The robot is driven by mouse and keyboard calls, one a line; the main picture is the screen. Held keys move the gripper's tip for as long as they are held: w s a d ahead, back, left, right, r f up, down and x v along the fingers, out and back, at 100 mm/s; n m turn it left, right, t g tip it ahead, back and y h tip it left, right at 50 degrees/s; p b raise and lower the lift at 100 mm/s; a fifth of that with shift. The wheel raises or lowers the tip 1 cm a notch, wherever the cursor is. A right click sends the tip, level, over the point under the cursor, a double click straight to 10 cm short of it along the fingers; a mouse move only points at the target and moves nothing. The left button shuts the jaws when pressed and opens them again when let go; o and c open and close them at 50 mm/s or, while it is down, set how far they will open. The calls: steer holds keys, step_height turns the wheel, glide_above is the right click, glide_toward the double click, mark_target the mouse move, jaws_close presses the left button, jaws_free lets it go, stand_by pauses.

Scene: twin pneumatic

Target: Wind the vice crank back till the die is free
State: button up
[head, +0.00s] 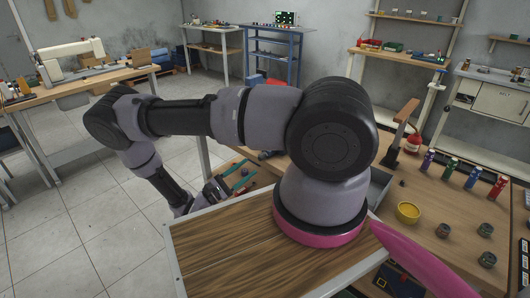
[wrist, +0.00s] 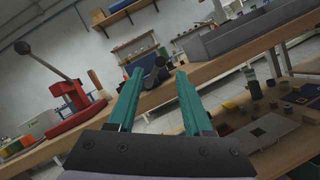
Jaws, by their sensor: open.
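My gripper (head: 250,169) is open, its two teal fingers reaching over the workbench beside my arm in the head view. In the wrist view the open fingers (wrist: 160,76) point at a dark blue device, apparently the vice (wrist: 150,76), which shows between and beyond the fingertips. A dark round knob (wrist: 159,61) shows at the vice; I cannot tell whether it belongs to the crank. Nothing is held between the fingers. The die cannot be made out in either view. My arm hides much of the bench around the vice in the head view.
A red lever press (wrist: 72,108) stands left of the fingers in the wrist view. A long grey tray (wrist: 240,35) lies to the upper right.

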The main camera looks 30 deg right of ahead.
mark_target(262, 156)
steer(key=x, duration=1)
steer(key=shift+w+d, duration=0.2)
steer(key=shift+d, duration=0.15)
jaws_close()
